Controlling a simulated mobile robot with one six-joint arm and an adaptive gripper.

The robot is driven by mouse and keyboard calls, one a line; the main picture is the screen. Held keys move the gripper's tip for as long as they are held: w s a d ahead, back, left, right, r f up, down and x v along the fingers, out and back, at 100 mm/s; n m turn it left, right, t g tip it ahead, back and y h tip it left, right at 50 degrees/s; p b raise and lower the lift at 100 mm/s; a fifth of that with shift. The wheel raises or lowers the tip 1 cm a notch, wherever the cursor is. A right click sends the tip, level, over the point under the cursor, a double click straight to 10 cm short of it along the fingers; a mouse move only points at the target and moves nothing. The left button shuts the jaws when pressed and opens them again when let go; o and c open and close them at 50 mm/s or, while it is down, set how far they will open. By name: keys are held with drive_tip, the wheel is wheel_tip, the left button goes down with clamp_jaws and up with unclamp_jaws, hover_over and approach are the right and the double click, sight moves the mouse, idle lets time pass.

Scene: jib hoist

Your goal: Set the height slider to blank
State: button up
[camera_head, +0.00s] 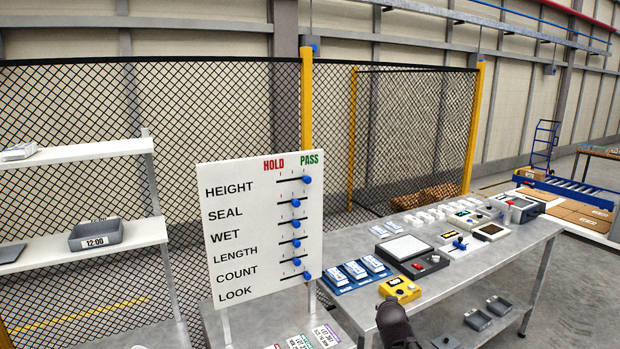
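A white board (226,263) stands left of centre, with rows marked HEIGHT, SEAL, WET, LENGTH, COUNT and LOOK and the headings HOLD and PASS. The height slider's blue knob (307,180) is in the top row, at the right end of its track under PASS. The LOOK knob (308,275) is also at the right. The knobs between them sit nearer the middle of their tracks. A dark part of my arm, seemingly my gripper (394,322), shows at the bottom, right of and below the board, apart from it. Its fingers cannot be made out.
A metal table (340,243) right of the board carries blue-and-white devices (355,270), a yellow box (399,289) and a scale (412,257). White shelves (90,148) stand at left. Colored cards (301,342) lie below the board. Mesh fencing is behind.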

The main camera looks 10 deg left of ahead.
drive_tip(key=w+a+r+n+t+y+p, duration=0.1)
drive_tip(key=w+a+r+t+y+p, duration=0.2)
drive_tip(key=r, duration=0.5)
drive_tip(key=w+a+r+n+t+y+p, duration=0.1)
drive_tip(key=w+a+r+t+p, duration=0.15)
drive_tip(key=w+a+r, duration=0.35)
drive_tip(key=n+t+y+p, duration=0.2)
drive_tip(key=n+y+p, duration=0.3)
drive_tip(key=y, duration=0.5)
approach(309, 181)
drive_tip(key=s+d+n+b, duration=0.1)
drive_tip(key=s+d, duration=0.1)
drive_tip(key=shift+a+f, duration=0.2)
drive_tip(key=shift+f, duration=0.3)
drive_tip(key=p+x, duration=0.5)
drive_tip(key=x, duration=0.8)
drive_tip(key=shift+w+a+r, duration=0.15)
drive_tip(key=shift+w+a, duration=0.05)
drive_tip(key=shift+a, duration=0.1)
clamp_jaws()
